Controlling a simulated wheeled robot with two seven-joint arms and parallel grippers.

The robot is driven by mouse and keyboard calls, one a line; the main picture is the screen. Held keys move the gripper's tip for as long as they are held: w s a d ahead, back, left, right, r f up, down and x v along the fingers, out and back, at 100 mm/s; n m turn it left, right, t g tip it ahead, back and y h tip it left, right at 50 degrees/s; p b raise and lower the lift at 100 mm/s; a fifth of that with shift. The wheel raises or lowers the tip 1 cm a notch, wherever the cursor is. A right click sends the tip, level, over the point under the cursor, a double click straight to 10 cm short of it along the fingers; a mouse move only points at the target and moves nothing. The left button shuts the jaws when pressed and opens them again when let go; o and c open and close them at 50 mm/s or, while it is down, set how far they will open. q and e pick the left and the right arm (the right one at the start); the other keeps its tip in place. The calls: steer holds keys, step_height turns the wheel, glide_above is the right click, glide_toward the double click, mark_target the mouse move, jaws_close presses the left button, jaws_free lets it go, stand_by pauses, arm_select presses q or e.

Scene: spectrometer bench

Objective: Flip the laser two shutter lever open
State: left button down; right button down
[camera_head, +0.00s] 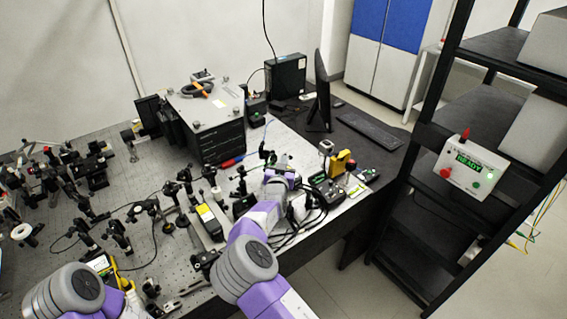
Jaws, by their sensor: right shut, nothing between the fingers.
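A dark box with a yellow label (207,215), which looks like a laser housing, sits on the optical bench (150,170) left of my right arm. I cannot tell whether it is laser two, and its shutter lever cannot be made out at this size. My right gripper (284,179) is shut and empty over the right part of the bench, among small mounts and cables. My right wrist partly covers what lies beneath it. My left arm shows at the lower left, but its gripper does not show.
Posts and mounts crowd the left and middle of the bench. A monitor (320,95) and keyboard (370,128) are at the right rear. A black shelf rack (425,185) holds a READY box (463,166).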

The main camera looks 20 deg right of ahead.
steer(key=shift+d+r+m+g, duration=0.15)
steer(key=shift+d+m+g, duration=0.15)
steer(key=shift+m+g, duration=0.1)
stand_by(0.3)
steer(key=shift+w+d+r+m+g+y, duration=0.3)
steer(key=shift+d+m+g+y, duration=0.2)
steer(key=shift+d+m+y, duration=0.15)
steer(key=shift+w+d+m+g+y+p, duration=0.1)
steer(key=shift+d+m+g+y+p, duration=0.3)
steer(key=shift+m+g+y+p, duration=0.1)
steer(key=shift+w+d+f+m+g+y+p, duration=0.1)
steer(key=shift+w+d+m+g+y+p, duration=0.1)
steer(key=shift+d+m+g+y, duration=0.3)
steer(key=shift+w+d+f+m+g+y+p, duration=0.15)
steer(key=shift+d+m+g+y, duration=0.15)
steer(key=shift+d+y, duration=0.2)
steer(key=shift+w+d+f+m+g+y, duration=0.2)
steer(key=shift+d+m+g+y, duration=0.25)
steer(key=shift+y, duration=0.4)
arm_select(q)
steer(key=shift+w+r, duration=0.3)
steer(key=shift+r, duration=0.25)
steer(key=shift+w+r, duration=0.25)
steer(key=shift+r, duration=0.25)
arm_select(e)
steer(key=shift+a, duration=0.3)
